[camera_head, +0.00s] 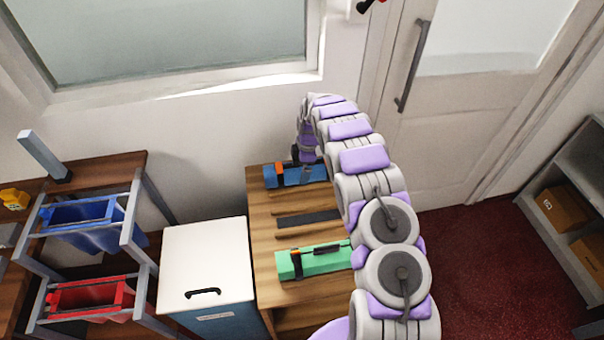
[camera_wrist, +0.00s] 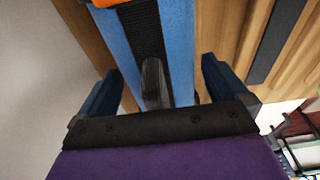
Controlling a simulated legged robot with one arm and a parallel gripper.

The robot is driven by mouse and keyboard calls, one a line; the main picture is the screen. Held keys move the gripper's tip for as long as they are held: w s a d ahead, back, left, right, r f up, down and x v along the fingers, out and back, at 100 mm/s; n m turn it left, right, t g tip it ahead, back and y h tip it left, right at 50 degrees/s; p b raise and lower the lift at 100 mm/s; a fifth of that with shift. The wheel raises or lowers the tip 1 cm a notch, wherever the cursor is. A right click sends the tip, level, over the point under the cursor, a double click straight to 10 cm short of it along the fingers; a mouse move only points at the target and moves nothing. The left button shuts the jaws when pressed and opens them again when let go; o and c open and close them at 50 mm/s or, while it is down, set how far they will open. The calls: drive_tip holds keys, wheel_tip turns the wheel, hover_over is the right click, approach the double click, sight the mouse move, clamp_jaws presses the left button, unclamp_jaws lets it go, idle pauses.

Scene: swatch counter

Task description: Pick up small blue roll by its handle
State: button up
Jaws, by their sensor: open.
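The small blue roll (camera_head: 312,178) lies at the back of the wooden table, with an orange piece at its left end. In the wrist view the blue roll (camera_wrist: 178,40) runs up the middle with a black strip along it. Its dark handle (camera_wrist: 153,82) stands between my fingers. My gripper (camera_wrist: 160,66) is open, one finger on each side of the roll and handle. In the head view my gripper (camera_head: 304,158) is above the blue roll and partly covers it.
A green roll (camera_head: 300,264) lies nearer on the same wooden table (camera_head: 270,215), with a dark strip (camera_head: 308,218) between the rolls. A white-topped box (camera_head: 207,255) stands left of the table. Blue (camera_head: 85,213) and red (camera_head: 90,298) bins sit in a rack farther left. The wall is close behind.

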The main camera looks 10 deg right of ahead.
drive_tip(key=shift+d, duration=0.35)
drive_tip(key=shift+c, duration=1.1)
drive_tip(key=shift+a, duration=0.35)
drive_tip(key=c, duration=0.6)
drive_tip(key=shift+c, duration=0.2)
drive_tip(key=shift+d+r, duration=0.1)
drive_tip(key=shift+r, duration=0.05)
